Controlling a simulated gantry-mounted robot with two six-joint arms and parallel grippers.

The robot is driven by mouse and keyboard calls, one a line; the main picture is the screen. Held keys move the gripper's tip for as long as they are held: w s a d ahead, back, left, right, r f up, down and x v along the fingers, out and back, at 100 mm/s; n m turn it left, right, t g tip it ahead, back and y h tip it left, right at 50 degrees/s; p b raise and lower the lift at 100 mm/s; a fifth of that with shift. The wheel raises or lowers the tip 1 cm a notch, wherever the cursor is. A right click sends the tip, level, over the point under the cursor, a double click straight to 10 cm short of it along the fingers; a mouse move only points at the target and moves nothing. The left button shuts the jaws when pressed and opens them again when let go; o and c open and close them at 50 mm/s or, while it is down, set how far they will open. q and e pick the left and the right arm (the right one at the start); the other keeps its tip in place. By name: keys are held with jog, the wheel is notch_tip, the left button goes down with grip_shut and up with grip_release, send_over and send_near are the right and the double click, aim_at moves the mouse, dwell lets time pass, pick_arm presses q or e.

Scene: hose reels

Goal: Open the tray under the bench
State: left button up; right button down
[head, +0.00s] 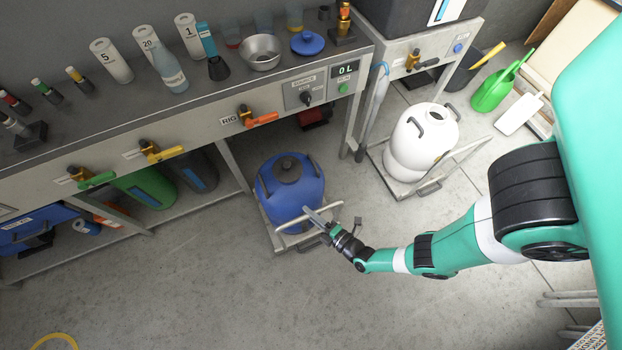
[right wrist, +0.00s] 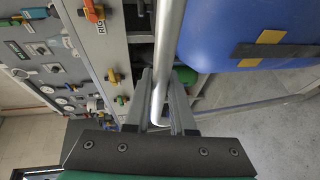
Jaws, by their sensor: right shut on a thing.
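A blue container (head: 284,203) with a dark cap stands upright on a low tray (head: 279,247) at the bench's lower opening. The tray reaches out past the bench front. A pale metal handle bar (head: 291,228) runs along its front; it crosses the right wrist view (right wrist: 168,58) as a grey rod. My right gripper (head: 316,219) is shut on this bar, with the rod between its two fingers (right wrist: 160,103). The container also shows in the right wrist view (right wrist: 235,35), beside the bar. My left gripper is not in view.
A white container (head: 405,160) stands on another low tray to the right. The bench (head: 190,132) carries coloured valve levers along its front. Green and dark cylinders lie on the shelf below. The floor (head: 200,300) in front is largely clear.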

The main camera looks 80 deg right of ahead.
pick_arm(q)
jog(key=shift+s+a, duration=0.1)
pick_arm(e)
jog(key=shift+a, duration=0.15)
jog(key=c, duration=0.8)
grip_release()
jog(key=shift+o, duration=0.2)
